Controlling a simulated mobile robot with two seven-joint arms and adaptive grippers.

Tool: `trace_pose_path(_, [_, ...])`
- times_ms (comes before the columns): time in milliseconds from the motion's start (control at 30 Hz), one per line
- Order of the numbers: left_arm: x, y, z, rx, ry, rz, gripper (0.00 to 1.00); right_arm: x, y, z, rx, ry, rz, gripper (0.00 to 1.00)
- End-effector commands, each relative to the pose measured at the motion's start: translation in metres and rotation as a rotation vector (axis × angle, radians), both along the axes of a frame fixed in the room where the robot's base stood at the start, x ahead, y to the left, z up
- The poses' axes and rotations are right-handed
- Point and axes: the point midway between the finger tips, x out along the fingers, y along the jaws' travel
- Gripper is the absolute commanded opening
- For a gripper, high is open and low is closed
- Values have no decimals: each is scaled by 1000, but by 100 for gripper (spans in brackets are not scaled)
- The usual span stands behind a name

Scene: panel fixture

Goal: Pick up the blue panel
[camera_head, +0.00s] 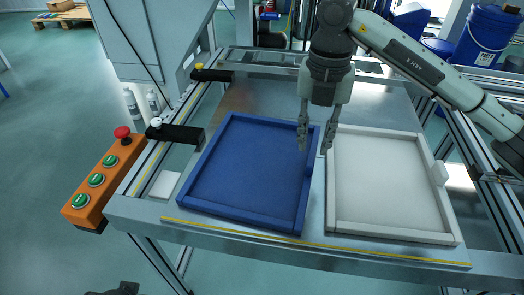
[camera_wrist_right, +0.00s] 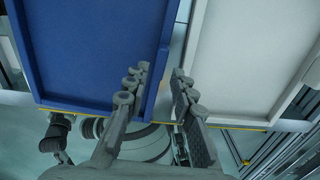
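The blue panel (camera_head: 245,170), a shallow tray shape with raised rims, lies flat on the left of the metal fixture table. It also shows in the right wrist view (camera_wrist_right: 90,50). My right gripper (camera_head: 315,149) points down at the panel's right rim. Its fingers are open with nothing clamped between them. In the wrist view the fingertips (camera_wrist_right: 162,70) stand on either side of the blue rim's line, one over the panel and one over the gap. Contact with the rim cannot be told. My left gripper is not in view.
A white panel (camera_head: 385,185) lies close to the right of the blue one, leaving a narrow gap. Black clamps (camera_head: 176,134) and an orange button box (camera_head: 103,180) stand at the left. A yellow line (camera_head: 300,243) runs along the table's front edge.

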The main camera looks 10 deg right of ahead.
Motion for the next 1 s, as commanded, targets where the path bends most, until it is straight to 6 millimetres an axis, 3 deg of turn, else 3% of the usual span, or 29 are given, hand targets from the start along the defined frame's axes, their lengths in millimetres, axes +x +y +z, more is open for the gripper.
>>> trace_pose_path(433, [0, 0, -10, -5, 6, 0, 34, 0, -1, -60, -2, 3, 0, 25])
trace_pose_path(733, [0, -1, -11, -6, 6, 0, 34, 1, -1, -67, -1, 0, 0, 25])
trace_pose_path(933, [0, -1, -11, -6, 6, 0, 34, 1, -1, -67, -1, 0, 0, 3])
trace_pose_path(1000, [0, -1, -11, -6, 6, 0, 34, 1, -1, -67, -1, 0, 0, 0])
